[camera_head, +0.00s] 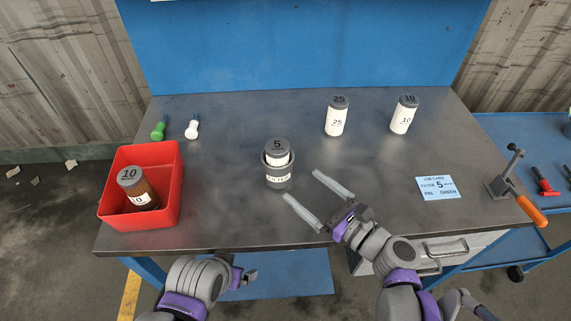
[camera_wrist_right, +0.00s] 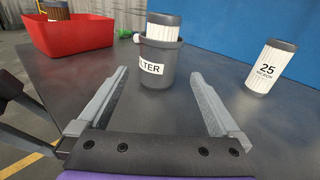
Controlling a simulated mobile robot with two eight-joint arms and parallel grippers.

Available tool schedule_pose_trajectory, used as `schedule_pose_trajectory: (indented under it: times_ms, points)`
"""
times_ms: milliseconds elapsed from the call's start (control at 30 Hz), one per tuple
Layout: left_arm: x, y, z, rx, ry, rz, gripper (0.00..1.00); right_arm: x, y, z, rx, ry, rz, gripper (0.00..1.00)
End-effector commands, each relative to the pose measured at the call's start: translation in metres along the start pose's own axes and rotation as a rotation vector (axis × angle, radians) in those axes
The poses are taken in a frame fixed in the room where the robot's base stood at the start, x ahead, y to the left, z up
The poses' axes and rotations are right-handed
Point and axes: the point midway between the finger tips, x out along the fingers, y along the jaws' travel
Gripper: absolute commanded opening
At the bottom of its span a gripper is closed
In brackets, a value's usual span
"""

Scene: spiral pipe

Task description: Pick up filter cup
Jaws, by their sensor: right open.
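The grey filter cup (camera_head: 278,180) stands upright on the metal table, with a white cartridge (camera_head: 277,153) with a grey cap marked 5 seated in it. In the right wrist view, the cup (camera_wrist_right: 158,70) and its FILTER label lie just ahead, between the lines of my fingers. My right gripper (camera_head: 302,184) is open and empty, to the cup's right and nearer the front edge. Its fingers (camera_wrist_right: 159,80) point toward the cup, apart from it. My left gripper (camera_head: 245,277) is low at the table's front edge, partly hidden; its jaws are unclear.
A red bin (camera_head: 168,212) with a brown cartridge (camera_head: 137,189) stands left. White cartridges marked 25 (camera_head: 337,118) and 10 (camera_head: 404,117) stand at the back. A green pin (camera_head: 159,129), a white pin (camera_head: 192,128), a job card (camera_head: 437,189) and an orange-handled lever (camera_head: 531,209) are also there.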

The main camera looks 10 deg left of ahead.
Motion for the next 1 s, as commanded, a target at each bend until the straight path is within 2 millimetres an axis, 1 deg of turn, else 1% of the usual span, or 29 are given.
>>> schedule_pose_trajectory:
  times_ms: [133, 333, 633, 900, 1000]
  points:
    - [0.003, 0.000, 0.002, 0.000, -0.001, 0.000, 1.00, 0.015, -0.002, 0.002, 0.046, -0.023, -0.004, 1.00]
    - [0.004, 0.000, 0.002, 0.000, -0.001, 0.000, 1.00, 0.046, -0.002, 0.003, 0.044, -0.022, -0.003, 1.00]
    - [0.004, 0.000, 0.002, 0.000, -0.002, 0.000, 1.00, 0.067, -0.001, 0.005, 0.041, -0.021, -0.003, 1.00]
    - [0.006, 0.000, 0.003, 0.000, -0.002, 0.000, 1.00, 0.105, 0.001, 0.008, 0.040, -0.020, -0.004, 1.00]
    - [0.006, 0.000, 0.003, 0.000, -0.002, 0.000, 1.00, 0.110, 0.001, 0.009, 0.039, -0.020, -0.005, 1.00]
